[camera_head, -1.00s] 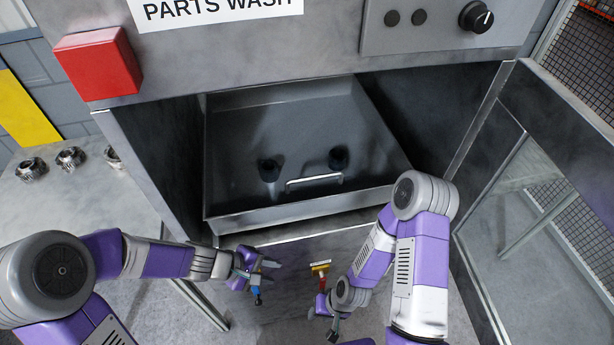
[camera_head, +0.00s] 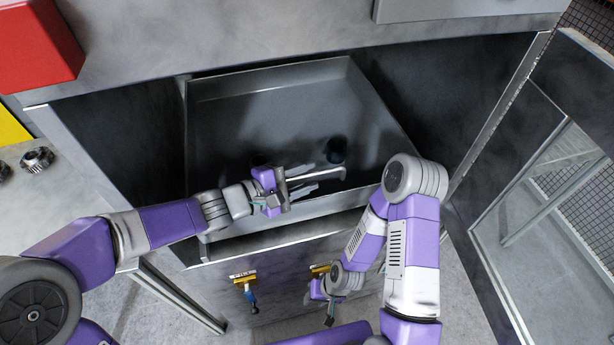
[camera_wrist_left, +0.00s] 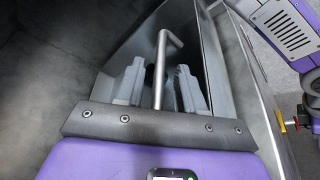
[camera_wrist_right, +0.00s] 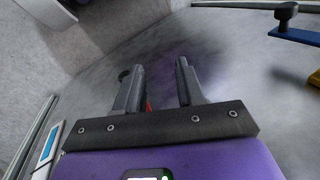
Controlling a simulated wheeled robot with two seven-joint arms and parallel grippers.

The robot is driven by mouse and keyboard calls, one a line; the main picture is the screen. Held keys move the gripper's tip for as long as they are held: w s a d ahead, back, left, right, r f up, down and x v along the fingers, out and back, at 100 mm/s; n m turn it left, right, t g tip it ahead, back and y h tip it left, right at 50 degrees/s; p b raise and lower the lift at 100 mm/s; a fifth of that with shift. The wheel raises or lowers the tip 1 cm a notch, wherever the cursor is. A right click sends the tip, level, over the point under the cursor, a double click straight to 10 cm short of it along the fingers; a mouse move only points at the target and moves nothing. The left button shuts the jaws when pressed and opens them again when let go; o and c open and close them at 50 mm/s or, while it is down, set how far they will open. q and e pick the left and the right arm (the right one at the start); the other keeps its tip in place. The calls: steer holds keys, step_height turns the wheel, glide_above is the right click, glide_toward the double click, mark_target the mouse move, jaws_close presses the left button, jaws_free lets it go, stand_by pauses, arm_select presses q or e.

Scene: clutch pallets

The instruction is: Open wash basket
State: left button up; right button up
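The wash basket (camera_head: 290,108) is a grey metal tray inside the washer's opening, with a bar handle (camera_wrist_left: 162,72) at its front. My left gripper (camera_head: 312,180) is at the handle. In the left wrist view its two fingers stand apart on either side of the bar, with a slight gap visible. My right gripper (camera_head: 322,306) hangs low in front of the washer, below the basket. In the right wrist view its fingers (camera_wrist_right: 157,75) are apart with nothing held between them.
A glazed door (camera_head: 545,190) stands open at the right. Two small valves with yellow tags, one with a blue handle (camera_head: 252,297), one partly hidden (camera_head: 320,269), are below the basket. A red box (camera_head: 38,45) is at upper left; gears (camera_head: 37,159) lie on the left bench.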

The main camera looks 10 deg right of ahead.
arm_select(q)
steer(key=shift+w+d, duration=0.1)
steer(key=shift+d, duration=0.3)
jaws_close()
steer(key=shift+f, duration=0.1)
